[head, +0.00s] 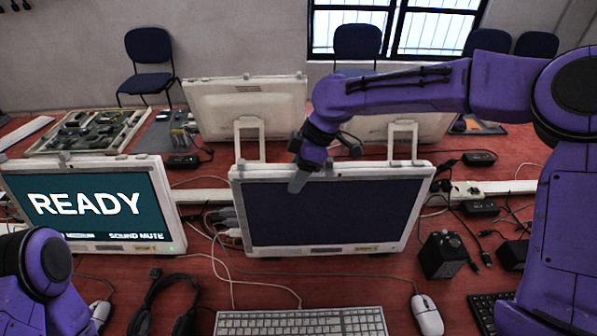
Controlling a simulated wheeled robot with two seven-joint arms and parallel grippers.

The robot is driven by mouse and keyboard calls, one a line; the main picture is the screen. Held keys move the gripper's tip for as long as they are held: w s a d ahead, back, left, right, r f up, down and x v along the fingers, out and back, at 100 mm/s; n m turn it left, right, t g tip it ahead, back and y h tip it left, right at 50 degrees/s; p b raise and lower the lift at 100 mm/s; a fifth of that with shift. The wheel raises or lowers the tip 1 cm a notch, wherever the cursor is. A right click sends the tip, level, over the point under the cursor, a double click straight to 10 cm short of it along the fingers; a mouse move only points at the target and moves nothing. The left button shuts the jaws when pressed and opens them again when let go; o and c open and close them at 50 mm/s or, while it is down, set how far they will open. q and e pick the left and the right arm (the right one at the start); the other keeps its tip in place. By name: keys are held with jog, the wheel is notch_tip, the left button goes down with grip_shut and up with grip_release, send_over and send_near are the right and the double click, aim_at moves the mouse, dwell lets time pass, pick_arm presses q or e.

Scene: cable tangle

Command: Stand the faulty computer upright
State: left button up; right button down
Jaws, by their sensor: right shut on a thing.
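The computer with the dark, blank screen (335,215) stands upright in the middle of the red table, facing me. It looks like the faulty one. My right gripper (302,178) reaches down from above onto its top edge, left of the middle. It is shut on that top edge, with one grey finger in front of the screen. The other finger is hidden behind the frame. Another computer (92,205) on the left is upright and shows READY on a teal screen. Part of my left arm shows at the lower left, but its gripper is out of view.
Two computers seen from behind, one of them on the left (245,108), stand across the table. A keyboard (300,322), a white mouse (427,315), a headset (165,300) and a black box (443,255) lie in front. Loose cables run around the screens. A tray of parts (50,150) is at the back left.

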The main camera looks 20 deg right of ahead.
jog(key=c, duration=0.6)
grip_release()
jog(key=shift+a, duration=0.1)
jog(key=shift+s, duration=0.1)
jog(key=v, duration=1)
jog(key=shift+r+b, duration=0.25)
jog(key=shift+b, duration=0.15)
jog(key=shift+r, duration=0.1)
